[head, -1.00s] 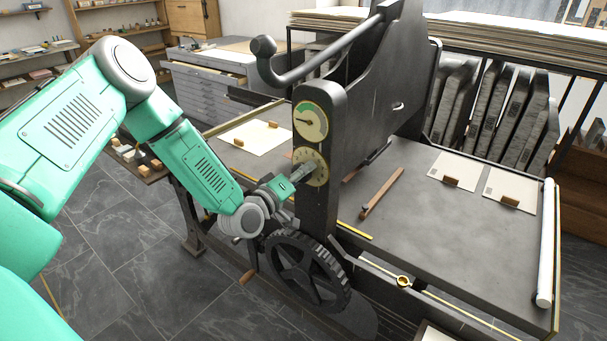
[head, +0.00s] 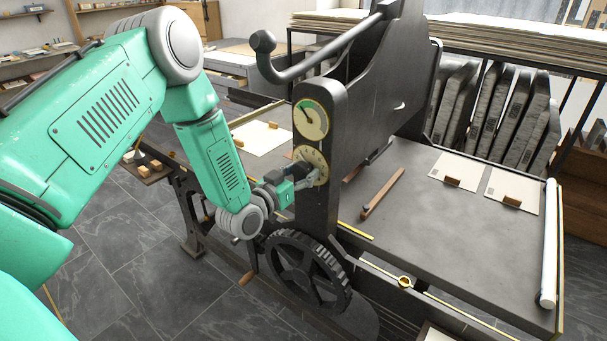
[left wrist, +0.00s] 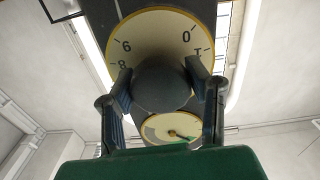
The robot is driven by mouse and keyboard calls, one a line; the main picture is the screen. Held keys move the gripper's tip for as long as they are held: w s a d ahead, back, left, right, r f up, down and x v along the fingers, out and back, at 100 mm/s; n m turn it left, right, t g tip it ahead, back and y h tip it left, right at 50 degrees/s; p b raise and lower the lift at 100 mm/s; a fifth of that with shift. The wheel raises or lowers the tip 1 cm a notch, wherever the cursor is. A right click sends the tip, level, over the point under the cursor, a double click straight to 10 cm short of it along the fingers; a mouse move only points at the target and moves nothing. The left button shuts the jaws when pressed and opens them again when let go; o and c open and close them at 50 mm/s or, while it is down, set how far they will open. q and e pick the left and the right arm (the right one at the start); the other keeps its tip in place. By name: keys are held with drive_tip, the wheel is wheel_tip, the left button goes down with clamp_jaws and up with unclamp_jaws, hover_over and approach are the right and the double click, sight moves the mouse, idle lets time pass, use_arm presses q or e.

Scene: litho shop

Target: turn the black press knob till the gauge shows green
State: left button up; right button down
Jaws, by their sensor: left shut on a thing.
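The black press knob (left wrist: 162,84) sits in front of a cream numbered dial (left wrist: 180,28) on the press's upright post. My left gripper (head: 303,171) reaches it from the left. In the left wrist view its two fingers (left wrist: 163,92) are shut on the knob, one on each side. In the head view the fingers and wrist largely hide the knob, and the dial (head: 318,160) shows around them. The round gauge (head: 311,119) is above that dial. Its needle points up and left, at the green band. The gauge also shows in the left wrist view (left wrist: 158,130). My right gripper is not in view.
A dark lever (head: 300,73) with a ball end juts out above the gauge. A toothed wheel (head: 308,270) is below my left wrist. The press bed (head: 440,225) extends right, with paper sheets and a white roll (head: 549,245).

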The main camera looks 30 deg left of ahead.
use_arm(q)
drive_tip(key=shift+a+f+m, duration=0.1)
drive_tip(key=shift+f+m, duration=0.05)
drive_tip(key=shift+m, duration=1.35)
drive_tip(key=o, duration=1.2)
drive_tip(key=shift+s, duration=0.15)
drive_tip(key=s+a, duration=0.1)
drive_tip(key=s, duration=1)
drive_tip(key=shift+s, duration=0.35)
